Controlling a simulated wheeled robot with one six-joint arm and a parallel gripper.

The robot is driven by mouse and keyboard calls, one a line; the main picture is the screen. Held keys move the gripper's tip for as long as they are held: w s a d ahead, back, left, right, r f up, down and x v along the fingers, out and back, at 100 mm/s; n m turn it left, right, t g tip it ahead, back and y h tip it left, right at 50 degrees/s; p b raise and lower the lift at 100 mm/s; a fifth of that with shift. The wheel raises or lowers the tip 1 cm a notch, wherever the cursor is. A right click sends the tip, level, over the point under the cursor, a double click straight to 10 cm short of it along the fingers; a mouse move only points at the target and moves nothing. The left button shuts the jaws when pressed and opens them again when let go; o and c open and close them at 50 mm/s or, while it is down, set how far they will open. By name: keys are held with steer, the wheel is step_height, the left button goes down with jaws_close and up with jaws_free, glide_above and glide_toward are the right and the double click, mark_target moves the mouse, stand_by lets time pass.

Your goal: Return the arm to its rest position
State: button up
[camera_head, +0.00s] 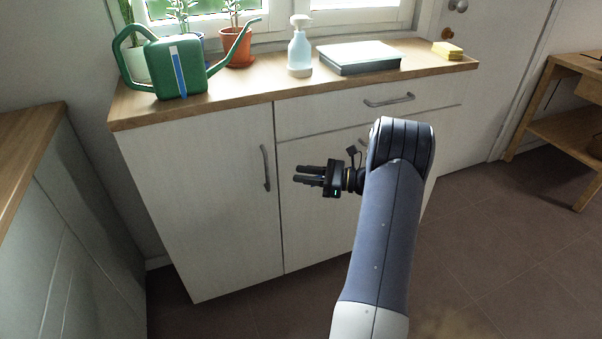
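My gripper (308,175) is in front of the white cabinet (210,200), below the level of its wooden top. Its fingers point left, near the vertical handle of the left door. The two fingers look a little apart, with nothing seen between them. My arm reaches up from the bottom of the view and bends left at the wrist. Whether the fingers touch the cabinet cannot be told.
A green watering can (178,68), a spray bottle (299,46), a grey box (359,57), a yellow sponge (447,49) and potted plants (237,45) stand on the cabinet top. A wooden shelf (560,128) stands at right. The floor at right is clear.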

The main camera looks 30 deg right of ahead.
mark_target(272, 170)
steer(key=shift+a, duration=0.1)
steer(key=b+x, duration=0.2)
steer(key=x, duration=0.7)
steer(key=shift+w, duration=0.15)
steer(key=shift+a, duration=0.1)
